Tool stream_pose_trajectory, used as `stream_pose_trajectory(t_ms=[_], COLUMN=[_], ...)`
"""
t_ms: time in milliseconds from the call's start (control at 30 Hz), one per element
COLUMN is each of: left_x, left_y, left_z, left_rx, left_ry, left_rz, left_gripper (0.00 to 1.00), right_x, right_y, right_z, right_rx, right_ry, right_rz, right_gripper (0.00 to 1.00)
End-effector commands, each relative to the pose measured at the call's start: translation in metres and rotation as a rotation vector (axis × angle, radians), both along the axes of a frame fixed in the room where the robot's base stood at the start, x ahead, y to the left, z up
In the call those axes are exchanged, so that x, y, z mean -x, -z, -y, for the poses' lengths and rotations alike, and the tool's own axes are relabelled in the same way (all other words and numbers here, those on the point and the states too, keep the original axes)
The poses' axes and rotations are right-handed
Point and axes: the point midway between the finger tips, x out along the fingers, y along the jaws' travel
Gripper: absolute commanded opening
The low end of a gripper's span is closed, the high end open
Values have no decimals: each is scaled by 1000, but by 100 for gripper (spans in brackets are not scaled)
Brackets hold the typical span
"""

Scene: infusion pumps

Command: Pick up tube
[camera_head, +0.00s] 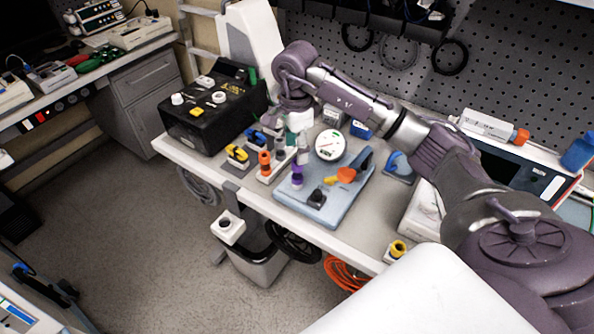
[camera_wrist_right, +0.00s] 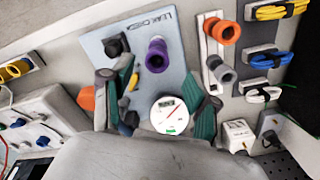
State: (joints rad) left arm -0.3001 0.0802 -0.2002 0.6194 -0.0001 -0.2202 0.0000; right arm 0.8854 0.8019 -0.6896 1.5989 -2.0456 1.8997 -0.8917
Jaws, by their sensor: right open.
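A purple tube (camera_wrist_right: 157,56) stands on the blue-grey leak-check plate (camera_wrist_right: 100,48); it also shows in the head view (camera_head: 297,174). An orange tube (camera_wrist_right: 225,32) and a grey tube (camera_wrist_right: 218,70) stand beside the plate on a white holder (camera_wrist_right: 207,42). The orange tube also shows in the head view (camera_head: 264,162). My right gripper (camera_wrist_right: 158,72) is open and empty. In the wrist view its two fingers are on either side of the line to the purple tube, with the tube beyond the tips. My left gripper is out of view.
Cable coils in yellow and blue (camera_head: 237,155) lie near the holder. A black box with knobs (camera_head: 212,105) stands at left. A bin (camera_head: 258,262) is below the table's front edge.

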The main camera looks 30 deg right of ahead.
Motion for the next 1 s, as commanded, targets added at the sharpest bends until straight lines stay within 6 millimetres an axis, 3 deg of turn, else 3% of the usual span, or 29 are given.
stream_pose_trajectory(t_ms=[100, 433, 567, 700, 1000], left_x=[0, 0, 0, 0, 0], left_y=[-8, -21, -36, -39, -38], left_z=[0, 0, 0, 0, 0], left_rx=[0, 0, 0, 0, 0], left_ry=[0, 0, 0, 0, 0], left_rz=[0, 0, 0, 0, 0], left_gripper=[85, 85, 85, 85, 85], right_x=[1, 2, 5, 3, 3], right_y=[21, 49, 68, 87, 92], right_z=[-1, -3, -6, -5, -4], right_rx=[-2, -4, -5, -4, -3], right_ry=[1, 0, 0, 0, 0], right_rz=[-5, -2, -4, -1, 1], right_gripper=[60, 60, 60, 60, 58])
